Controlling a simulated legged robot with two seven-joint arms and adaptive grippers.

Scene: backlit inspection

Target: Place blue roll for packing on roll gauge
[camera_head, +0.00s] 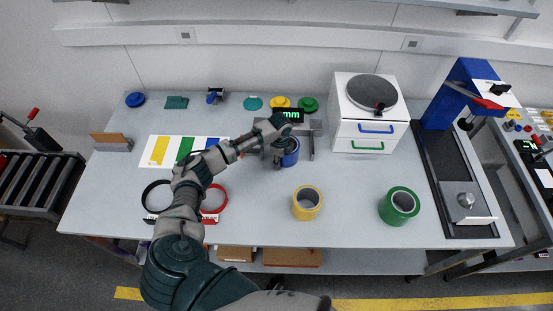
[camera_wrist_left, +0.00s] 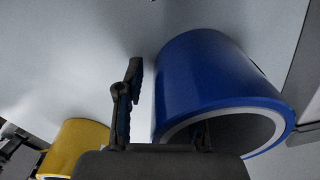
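The blue roll (camera_head: 291,158) stands upright on the table, at the front of the roll gauge (camera_head: 312,146) with its "mm" display. My left arm partly covers both, so I cannot tell whether the roll is seated in the gauge. My left gripper (camera_head: 280,157) is at the roll. In the left wrist view the blue roll (camera_wrist_left: 215,85) is close up. One finger is outside its wall with a visible gap, and the other is partly hidden at its hollow opening. The gripper looks open. My right gripper is not in view.
A yellow roll (camera_head: 307,203) and a green roll (camera_head: 399,206) stand to the right. Black (camera_head: 157,196) and red (camera_head: 214,204) rings lie left, near a colour-striped sheet (camera_head: 160,151). A white drawer unit (camera_head: 368,130) and a blue-framed device (camera_head: 456,150) stand right.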

